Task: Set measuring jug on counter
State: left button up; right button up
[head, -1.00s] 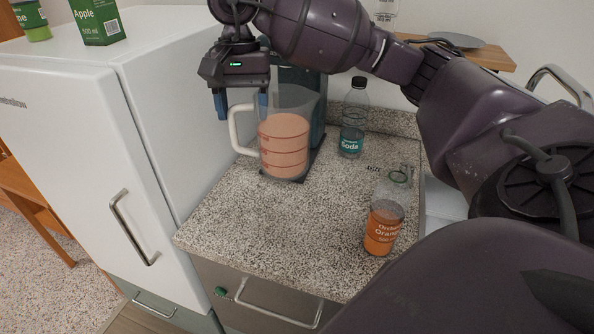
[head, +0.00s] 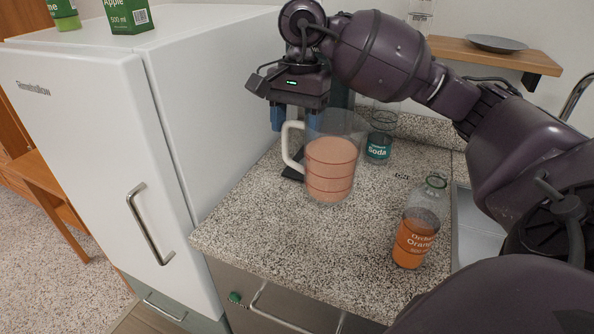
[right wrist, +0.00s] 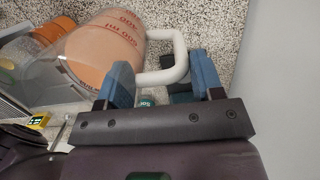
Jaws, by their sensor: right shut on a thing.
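The measuring jug (head: 331,168) is clear, with a white handle (head: 290,148) and a pinkish-orange fill with red marks. It is upright at the back of the speckled counter (head: 270,235). Whether its base touches the counter or hangs just above it I cannot tell. My right gripper (head: 297,122) comes down from above and is shut on the jug's handle. In the right wrist view the white handle (right wrist: 168,62) lies between the blue fingers of the gripper (right wrist: 163,82). My left gripper is not in view.
A dark machine (head: 343,95) stands behind the jug, its base partly showing. A soda bottle (head: 379,146) is behind right, an orange drink bottle (head: 416,238) front right. A white fridge (head: 90,130) borders the left, a sink (head: 478,225) the right. The counter's front middle is free.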

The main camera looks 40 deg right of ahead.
aim_at(297, 168)
notch_tip(297, 168, down, 10)
jog(key=shift+f+b, duration=0.25)
jog(key=shift+b, duration=0.05)
dwell(0.3)
jog(key=shift+f, duration=0.2)
jog(key=o, duration=1.2)
jog(key=shift+o, duration=0.2)
jog(key=shift+r, duration=0.15)
